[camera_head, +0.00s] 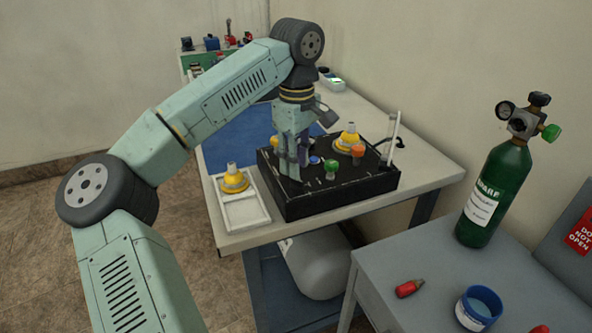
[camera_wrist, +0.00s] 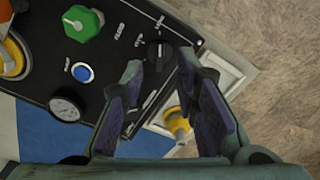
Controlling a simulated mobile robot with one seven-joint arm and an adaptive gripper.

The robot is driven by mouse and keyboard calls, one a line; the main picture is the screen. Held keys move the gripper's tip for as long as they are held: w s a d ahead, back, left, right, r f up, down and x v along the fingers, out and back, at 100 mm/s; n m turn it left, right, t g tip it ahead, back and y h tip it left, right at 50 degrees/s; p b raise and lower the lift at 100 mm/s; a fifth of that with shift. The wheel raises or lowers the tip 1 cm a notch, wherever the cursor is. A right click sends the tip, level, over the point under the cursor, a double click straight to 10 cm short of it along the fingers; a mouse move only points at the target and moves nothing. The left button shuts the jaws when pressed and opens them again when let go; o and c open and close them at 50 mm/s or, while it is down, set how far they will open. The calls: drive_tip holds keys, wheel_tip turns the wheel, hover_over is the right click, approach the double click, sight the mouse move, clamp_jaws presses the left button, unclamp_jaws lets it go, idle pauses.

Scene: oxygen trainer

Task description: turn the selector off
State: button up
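The black control panel (camera_head: 340,196) sits on the table, with my gripper (camera_head: 295,172) pointing down over its left part. In the wrist view the panel (camera_wrist: 112,70) carries a black selector knob (camera_wrist: 158,50) with white markings around it. My gripper (camera_wrist: 161,60) is open, and its two fingertips lie on either side of the knob in the picture. I cannot tell whether they touch it or how high they are above the panel. The knob's pointer direction is unclear. In the head view the gripper hides the selector.
A green knob (camera_wrist: 83,24), a blue button (camera_wrist: 82,73) and a gauge (camera_wrist: 66,106) are near the selector. A white tray (camera_head: 256,219) with a yellow-capped piece (camera_head: 234,180) stands beside the panel. A green cylinder (camera_head: 494,195) stands on the right cabinet.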

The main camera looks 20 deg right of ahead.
sight(297, 183)
drive_tip(key=shift+f, duration=1.85)
drive_tip(key=shift+c, duration=0.5)
clamp_jaws()
